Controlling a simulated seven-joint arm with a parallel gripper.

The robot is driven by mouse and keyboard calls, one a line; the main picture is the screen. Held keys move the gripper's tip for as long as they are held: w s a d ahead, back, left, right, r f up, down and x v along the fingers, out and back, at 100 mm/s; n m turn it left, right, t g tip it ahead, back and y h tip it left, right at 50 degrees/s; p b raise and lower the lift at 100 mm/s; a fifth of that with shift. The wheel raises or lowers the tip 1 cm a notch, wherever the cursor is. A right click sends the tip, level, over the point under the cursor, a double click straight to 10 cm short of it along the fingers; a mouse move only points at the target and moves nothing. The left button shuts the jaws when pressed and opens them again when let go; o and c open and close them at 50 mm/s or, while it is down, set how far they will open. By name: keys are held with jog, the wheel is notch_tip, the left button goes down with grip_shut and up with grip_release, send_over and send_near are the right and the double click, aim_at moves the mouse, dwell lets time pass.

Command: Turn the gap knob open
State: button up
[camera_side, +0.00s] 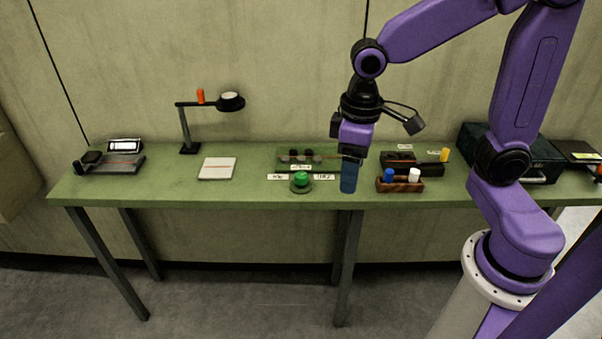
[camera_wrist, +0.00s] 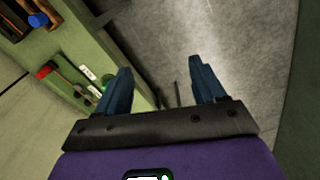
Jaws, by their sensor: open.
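A round green knob (camera_side: 300,178) sits on a dark round base near the front of the green bench, between two small white labels too small to read. It appears to be the gap knob. Behind it is a low fixture (camera_side: 297,158) with dark rollers. My gripper (camera_side: 348,182) points down to the right of the knob, near the bench's front edge, apart from it. In the wrist view my gripper (camera_wrist: 162,80) is open, its two blue fingers spread with nothing between them. A small green spot beside the left finger may be the knob. How the knob is set cannot be told.
A wooden block (camera_side: 400,187) with blue and white pegs stands right of my gripper. A dark case (camera_side: 545,165) is farther right. A white pad (camera_side: 217,168), a lamp-like stand (camera_side: 186,130) and a scale-like device (camera_side: 110,163) stand left. Bench space left of the knob is clear.

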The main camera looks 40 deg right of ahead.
jog(key=w+d+f+m, duration=0.15)
jog(key=w+m, duration=0.45)
jog(key=w, duration=0.7)
jog(key=m, duration=0.7)
send_near(301, 174)
notch_tip(301, 174, down, 9)
jog(key=shift+w+a+f, duration=0.1)
jog(key=shift+a+f, duration=0.05)
jog(key=shift+f, duration=0.1)
jog(key=c, duration=1.1)
